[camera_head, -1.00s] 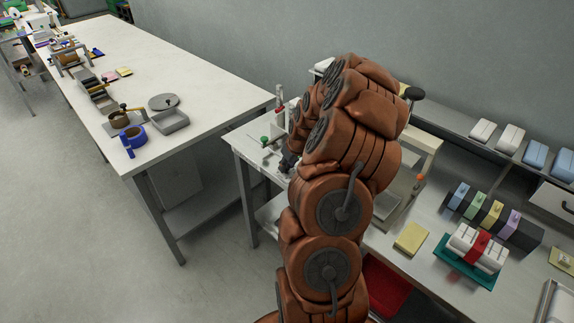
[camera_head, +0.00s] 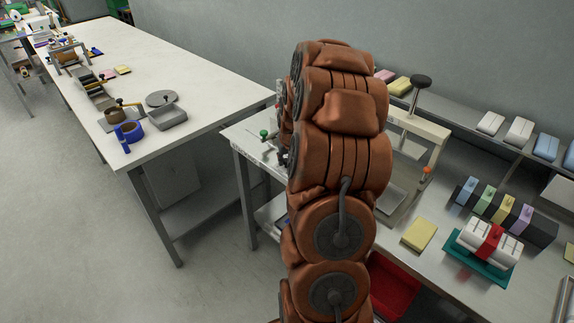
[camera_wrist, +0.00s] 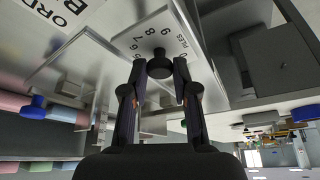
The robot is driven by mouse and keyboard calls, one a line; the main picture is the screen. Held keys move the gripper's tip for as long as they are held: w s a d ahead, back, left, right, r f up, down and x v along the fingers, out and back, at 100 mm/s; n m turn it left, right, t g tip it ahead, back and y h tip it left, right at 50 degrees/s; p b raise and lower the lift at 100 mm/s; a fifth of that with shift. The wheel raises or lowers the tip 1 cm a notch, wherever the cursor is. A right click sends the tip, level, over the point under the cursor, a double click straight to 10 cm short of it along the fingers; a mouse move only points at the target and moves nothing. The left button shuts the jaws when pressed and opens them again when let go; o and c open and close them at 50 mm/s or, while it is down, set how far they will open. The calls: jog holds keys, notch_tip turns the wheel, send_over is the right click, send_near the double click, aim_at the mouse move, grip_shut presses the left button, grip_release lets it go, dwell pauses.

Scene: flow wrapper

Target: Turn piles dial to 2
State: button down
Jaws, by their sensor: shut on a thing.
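The 2 cannot be made out. Its round black knob (camera_wrist: 160,66) is in the middle, between my fingertips. My gripper (camera_wrist: 159,74) is shut on this knob, with one finger on each side. Where the knob points cannot be told. In the head view my arm hides the dial and my gripper.
A machine frame with an orange knob (camera_head: 427,171) and a black-topped post (camera_head: 421,81) stands right of my arm. A yellow pad (camera_head: 419,234) and a teal tray (camera_head: 492,278) lie on the bench. A white table (camera_head: 220,85) is at left.

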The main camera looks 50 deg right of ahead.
jog(key=shift+a+f+m+b, duration=0.1)
jog(key=shift+f+m+b, duration=0.1)
jog(key=shift+m+b, duration=0.4)
jog(key=shift+r+g, duration=0.1)
jog(key=shift+g, duration=0.2)
jog(key=c, duration=0.9)
grip_release()
jog(key=shift+r, duration=0.15)
jog(key=v, duration=1.2)
jog(key=shift+a, duration=0.15)
jog(key=shift+a, duration=0.1)
